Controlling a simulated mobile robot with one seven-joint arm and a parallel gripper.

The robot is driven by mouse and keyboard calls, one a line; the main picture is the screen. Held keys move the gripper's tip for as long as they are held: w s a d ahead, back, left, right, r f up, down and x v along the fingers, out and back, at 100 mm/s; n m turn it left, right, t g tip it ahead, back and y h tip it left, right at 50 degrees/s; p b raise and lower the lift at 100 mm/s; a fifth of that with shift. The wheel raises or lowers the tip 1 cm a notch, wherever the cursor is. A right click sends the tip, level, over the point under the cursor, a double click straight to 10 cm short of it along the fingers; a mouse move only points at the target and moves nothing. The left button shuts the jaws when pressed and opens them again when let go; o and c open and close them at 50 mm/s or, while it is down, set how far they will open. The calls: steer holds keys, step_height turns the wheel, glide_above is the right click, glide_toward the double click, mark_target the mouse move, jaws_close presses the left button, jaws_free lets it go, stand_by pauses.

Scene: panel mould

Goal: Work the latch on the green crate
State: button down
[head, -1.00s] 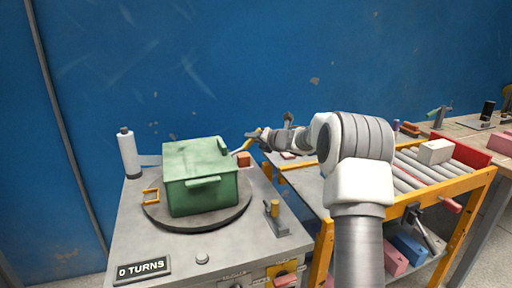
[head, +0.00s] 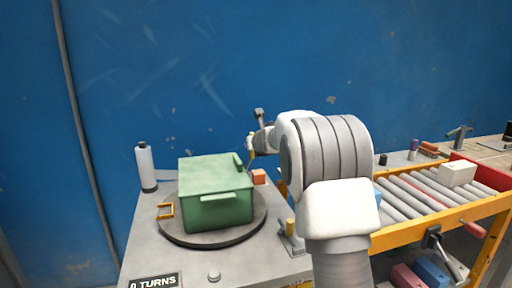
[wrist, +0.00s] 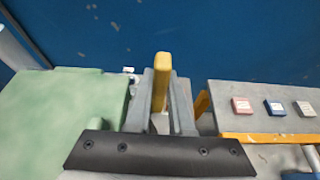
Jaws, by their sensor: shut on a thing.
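In the wrist view the crate (wrist: 60,110) fills the left side. My gripper (head: 251,146) is at the crate's back right side. In the wrist view my gripper (wrist: 161,88) is shut on a yellow bar (wrist: 162,66), which stands upright between the fingers and looks like the latch handle. The bar (head: 252,158) shows only as a thin yellow piece in the head view. Where it joins the crate is hidden.
A roller conveyor (head: 415,202) is at the right. The blue wall (head: 200,70) is close behind.

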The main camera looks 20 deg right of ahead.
steer(key=shift+a, duration=0.25)
stand_by(0.3)
steer(key=c, duration=0.8)
jaws_free()
steer(key=shift+s, duration=0.15)
steer(key=v, duration=1.7)
steer(key=shift+r, duration=0.1)
